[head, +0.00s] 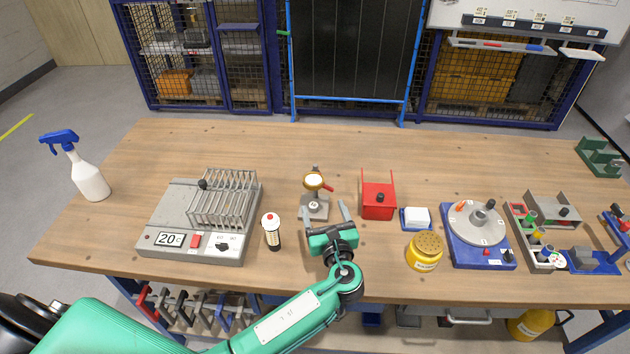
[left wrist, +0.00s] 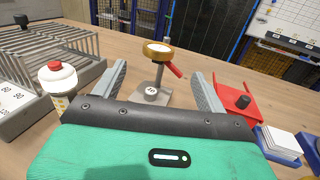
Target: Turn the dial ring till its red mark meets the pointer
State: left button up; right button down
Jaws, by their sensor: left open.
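A small stand with a grey base and post carries a round dial with a gold ring (head: 314,181) and pale face. A red lever sticks out at its right; the dial also shows in the left wrist view (left wrist: 157,50). I cannot make out a separate red mark or pointer on it. My left gripper (head: 324,209) is open and empty, its fingers pointing at the stand from the near side. In the left wrist view the post (left wrist: 158,76) shows between the fingers, beyond them, with no contact visible. My right gripper is not in view.
A red-and-white capped bottle (head: 271,232) and a grey rack unit (head: 165,205) stand left. The table behind the stand is clear.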

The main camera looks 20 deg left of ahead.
aim_at(316, 187)
pick_arm(q)
jog(key=p+x, duration=0.2)
jog(key=x, duration=0.7)
jog(key=shift+w+a, duration=0.2)
jog(key=shift+w, duration=0.1)
jog(key=shift+w+a+f, duration=0.1)
jog(key=shift+w+a, duration=0.2)
jog(key=shift+w, duration=0.05)
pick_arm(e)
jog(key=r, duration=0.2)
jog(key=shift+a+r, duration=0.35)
pick_arm(q)
jog(key=c, duration=1)
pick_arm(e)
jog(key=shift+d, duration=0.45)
